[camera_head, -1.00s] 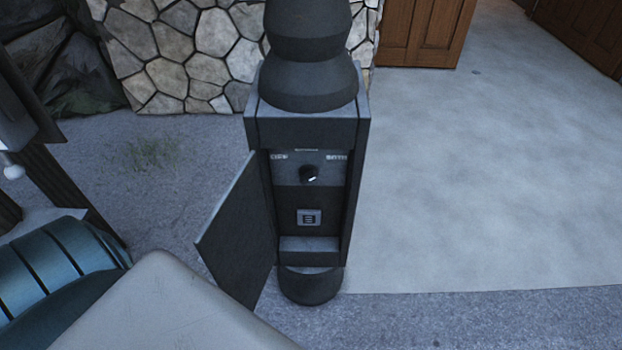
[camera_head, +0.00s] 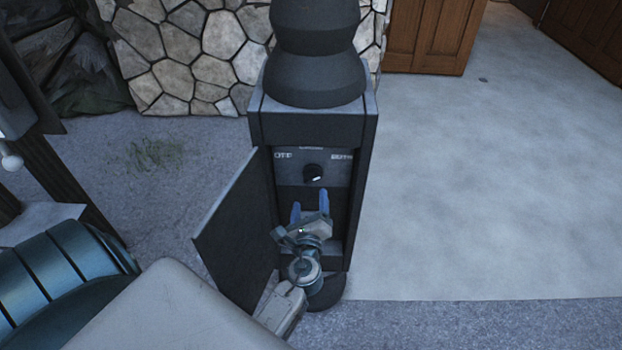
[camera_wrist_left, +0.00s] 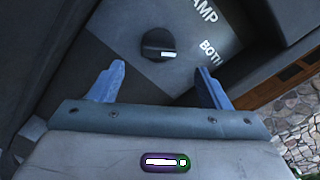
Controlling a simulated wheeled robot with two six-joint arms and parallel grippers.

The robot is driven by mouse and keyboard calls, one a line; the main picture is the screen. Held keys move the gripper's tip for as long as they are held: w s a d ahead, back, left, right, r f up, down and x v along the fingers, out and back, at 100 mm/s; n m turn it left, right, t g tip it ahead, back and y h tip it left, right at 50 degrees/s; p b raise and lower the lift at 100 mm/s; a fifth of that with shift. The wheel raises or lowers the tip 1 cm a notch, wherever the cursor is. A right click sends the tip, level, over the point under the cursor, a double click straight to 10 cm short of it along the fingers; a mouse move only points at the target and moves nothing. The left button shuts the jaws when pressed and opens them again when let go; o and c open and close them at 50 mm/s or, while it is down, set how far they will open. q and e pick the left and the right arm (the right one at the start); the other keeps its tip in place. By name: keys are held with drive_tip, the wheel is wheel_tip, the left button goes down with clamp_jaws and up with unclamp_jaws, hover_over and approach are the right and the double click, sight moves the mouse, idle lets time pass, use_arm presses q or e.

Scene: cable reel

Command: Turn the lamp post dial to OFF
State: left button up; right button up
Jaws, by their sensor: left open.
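The lamp post (camera_head: 312,128) is dark, with its hinged door (camera_head: 236,232) swung open to the left. Inside is a panel with a black round dial (camera_head: 313,173) bearing a white pointer mark. "OFF" is lettered at the panel's upper left and "BOTH" at its upper right. The pointer is turned toward the right, toward the lower right in the head view. My left gripper (camera_head: 310,202) is open and empty in front of the panel, just below the dial. In the left wrist view the dial (camera_wrist_left: 158,45) lies ahead of the open blue fingers, untouched. My right gripper is out of view.
A teal ribbed cylinder (camera_head: 60,270) is at the lower left. A stone wall (camera_head: 185,55) and wooden doors (camera_head: 432,35) stand behind. The pale floor (camera_head: 490,190) right of the post is clear. The open door stands close to my left arm.

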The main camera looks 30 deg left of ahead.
sight(311, 180)
use_arm(q)
drive_tip(key=p+x, duration=0.2)
drive_tip(key=x, duration=0.6)
drive_tip(key=shift+w+a, duration=0.15)
drive_tip(key=shift+w, duration=0.15)
drive_tip(key=shift+w+a+f, duration=0.15)
drive_tip(key=shift+w+a, duration=0.05)
drive_tip(key=shift+w, duration=0.1)
drive_tip(key=shift+c, duration=0.2)
drive_tip(key=c, duration=0.7)
drive_tip(key=shift+c, duration=0.7)
